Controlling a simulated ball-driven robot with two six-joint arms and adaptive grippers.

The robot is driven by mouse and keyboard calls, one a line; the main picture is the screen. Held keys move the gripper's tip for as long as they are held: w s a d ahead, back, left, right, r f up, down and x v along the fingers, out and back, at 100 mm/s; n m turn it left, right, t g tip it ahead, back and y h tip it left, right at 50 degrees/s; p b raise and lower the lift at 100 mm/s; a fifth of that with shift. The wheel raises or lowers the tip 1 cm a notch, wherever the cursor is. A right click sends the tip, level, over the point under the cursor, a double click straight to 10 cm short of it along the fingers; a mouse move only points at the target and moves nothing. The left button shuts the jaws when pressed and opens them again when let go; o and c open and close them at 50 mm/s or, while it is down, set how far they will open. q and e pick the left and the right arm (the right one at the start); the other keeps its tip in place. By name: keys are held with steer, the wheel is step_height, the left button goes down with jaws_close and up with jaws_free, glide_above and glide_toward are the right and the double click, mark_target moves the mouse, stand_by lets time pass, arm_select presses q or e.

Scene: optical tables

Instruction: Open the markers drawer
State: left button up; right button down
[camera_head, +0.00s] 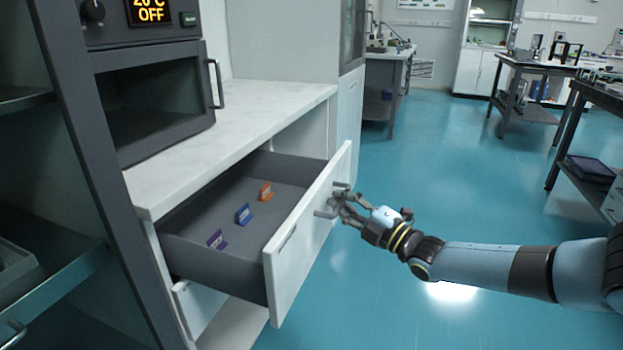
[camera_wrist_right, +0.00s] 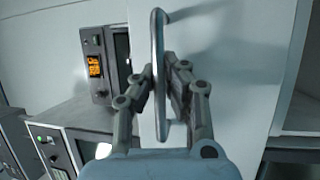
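The drawer (camera_head: 225,262) under the white counter is pulled out, with its white front (camera_head: 300,250) standing well clear of the cabinet. Inside lie three small upright pieces: an orange one (camera_head: 265,192), a blue one (camera_head: 243,214) and a purple one (camera_head: 216,240). My right gripper (camera_head: 340,204) is at the handle on the drawer front. In the right wrist view the metal bar handle (camera_wrist_right: 159,70) runs between the two fingers of my right gripper (camera_wrist_right: 160,88), which are closed in around it. My left gripper is not in view.
An oven-like device (camera_head: 155,95) with an orange display stands on the white counter (camera_head: 235,125). A dark shelf frame (camera_head: 85,160) is at the left. Lab tables (camera_head: 535,68) stand at the back right. The blue floor (camera_head: 440,165) beside the drawer is clear.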

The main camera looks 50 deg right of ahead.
steer(key=shift+s+d+p, duration=0.25)
steer(key=shift+s+d, duration=0.15)
steer(key=shift+s, duration=0.5)
steer(key=shift+s+d+p, duration=0.3)
steer(key=shift+s+d, duration=0.05)
steer(key=shift+s, duration=0.6)
steer(key=shift+s+d+p, duration=0.25)
steer(key=shift+s+d, duration=0.15)
steer(key=shift+s, duration=0.5)
steer(key=c, duration=1.4)
jaws_free()
steer(key=shift+s, duration=0.1)
steer(key=s, duration=0.4)
steer(key=s+f, duration=0.1)
steer(key=s, duration=0.2)
steer(key=s+f, duration=0.1)
steer(key=s, duration=0.3)
steer(key=shift+s, duration=0.3)
